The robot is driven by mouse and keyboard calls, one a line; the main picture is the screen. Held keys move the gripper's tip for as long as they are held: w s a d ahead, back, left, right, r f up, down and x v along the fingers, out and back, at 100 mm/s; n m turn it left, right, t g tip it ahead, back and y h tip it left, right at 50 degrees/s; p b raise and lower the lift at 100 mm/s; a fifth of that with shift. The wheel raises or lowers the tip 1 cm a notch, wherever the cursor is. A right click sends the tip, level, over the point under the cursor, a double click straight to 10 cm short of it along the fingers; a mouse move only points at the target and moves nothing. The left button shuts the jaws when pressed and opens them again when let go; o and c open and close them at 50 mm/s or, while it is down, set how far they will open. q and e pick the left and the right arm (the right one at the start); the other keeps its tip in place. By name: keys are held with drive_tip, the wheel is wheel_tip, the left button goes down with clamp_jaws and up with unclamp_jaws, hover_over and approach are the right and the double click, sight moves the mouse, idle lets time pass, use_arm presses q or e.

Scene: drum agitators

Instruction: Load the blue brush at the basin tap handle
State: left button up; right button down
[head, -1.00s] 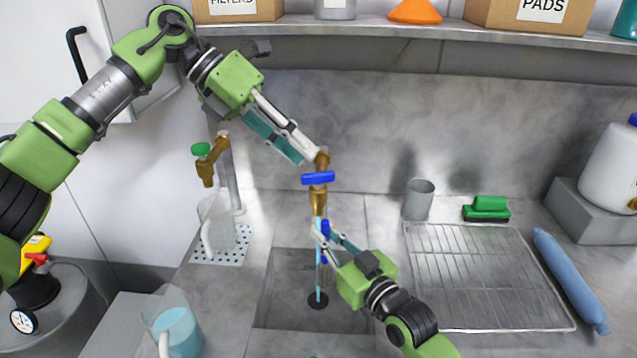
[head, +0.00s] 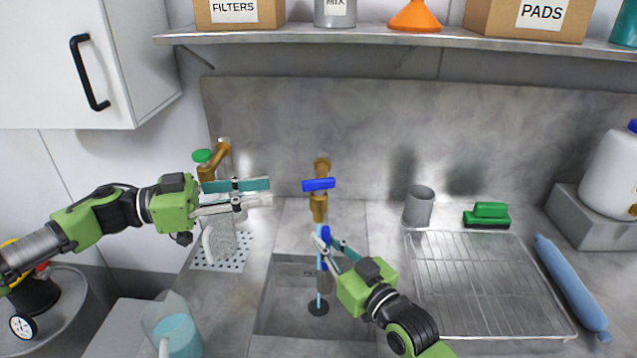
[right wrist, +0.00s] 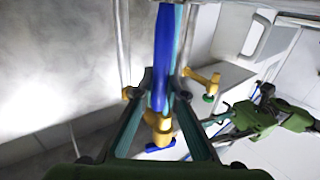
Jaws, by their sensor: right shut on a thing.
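The blue brush (head: 326,236) is held by my right gripper (head: 321,241) over the basin (head: 285,300), just below the brass tap (head: 318,207). In the right wrist view the brush (right wrist: 163,60) runs between the two fingers. A darker part of it seems to hang beside the water, but it is too small to tell. The tap's blue handle (head: 318,184) is a crossbar above the spout. A light blue stream (head: 319,295) falls from the spout to the drain. My left gripper (head: 271,192) has its fingers apart, empty, left of the handle and not touching it.
Another jug with blue liquid (head: 176,332) is at front left. A wire rack (head: 480,280), grey cup (head: 418,206) and green brush (head: 487,214) are right. A shelf (head: 380,36) overhangs.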

sight(335, 182)
use_arm(q)
drive_tip(key=x, duration=1.2)
drive_tip(key=shift+a, duration=0.1)
